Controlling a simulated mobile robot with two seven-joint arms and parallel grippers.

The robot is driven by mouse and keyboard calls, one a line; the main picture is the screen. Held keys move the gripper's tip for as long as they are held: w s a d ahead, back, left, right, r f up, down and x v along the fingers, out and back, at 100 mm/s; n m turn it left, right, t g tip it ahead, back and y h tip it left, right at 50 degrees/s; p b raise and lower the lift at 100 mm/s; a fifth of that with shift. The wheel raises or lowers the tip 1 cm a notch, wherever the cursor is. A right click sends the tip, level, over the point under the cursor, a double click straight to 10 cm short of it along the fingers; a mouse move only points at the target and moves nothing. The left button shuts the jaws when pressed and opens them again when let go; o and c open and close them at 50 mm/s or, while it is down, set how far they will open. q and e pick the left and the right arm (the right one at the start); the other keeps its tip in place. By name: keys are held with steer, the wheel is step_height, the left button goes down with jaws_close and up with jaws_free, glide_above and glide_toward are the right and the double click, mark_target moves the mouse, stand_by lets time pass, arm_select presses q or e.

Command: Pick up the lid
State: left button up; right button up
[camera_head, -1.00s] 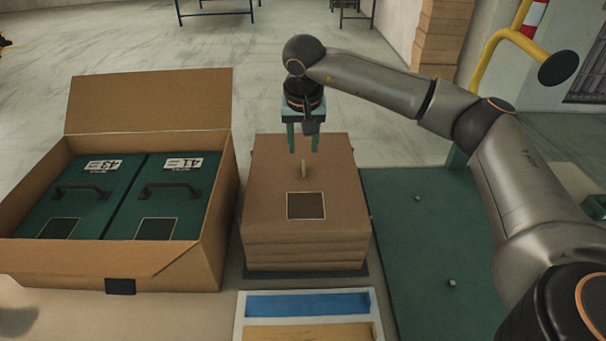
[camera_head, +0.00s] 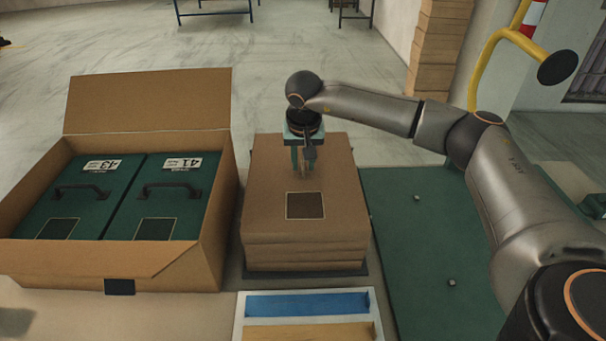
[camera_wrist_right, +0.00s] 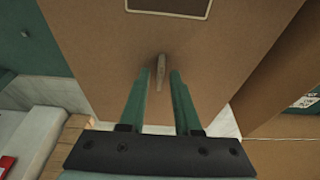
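The brown cardboard lid (camera_head: 270,195) is the top one of a stack in the middle of the table. It has a dark square patch near its front and a small upright tab. My right gripper (camera_head: 305,172) is over the lid, pointing down, with its green fingers on either side of the tab. In the right wrist view the tab (camera_wrist_right: 160,66) shows between the fingertips (camera_wrist_right: 159,80), with gaps on both sides, so the gripper is open. My left gripper is not in view.
At left, an open carton (camera_head: 190,265) holds two green boxes (camera_head: 130,205) with handles, labelled 43 and 41. A green mat (camera_head: 420,245) lies at right, with two small pegs. A white tray (camera_head: 238,320) with blue and tan sections is in front.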

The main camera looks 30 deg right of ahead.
mark_target(303, 165)
jaws_close()
stand_by(0.5)
steer(key=shift+r, duration=0.45)
step_height(303, 165, up, 2)
steer(key=shift+w+r, duration=0.1)
steer(key=shift+r, duration=0.15)
steer(key=s+d+r, duration=0.4)
steer(key=s+r, duration=0.5)
steer(key=s, duration=0.4)
steer(key=shift+s+d+r+b, duration=0.15)
steer(key=shift+s+r+b, duration=0.1)
steer(key=shift+r+b, duration=0.1)
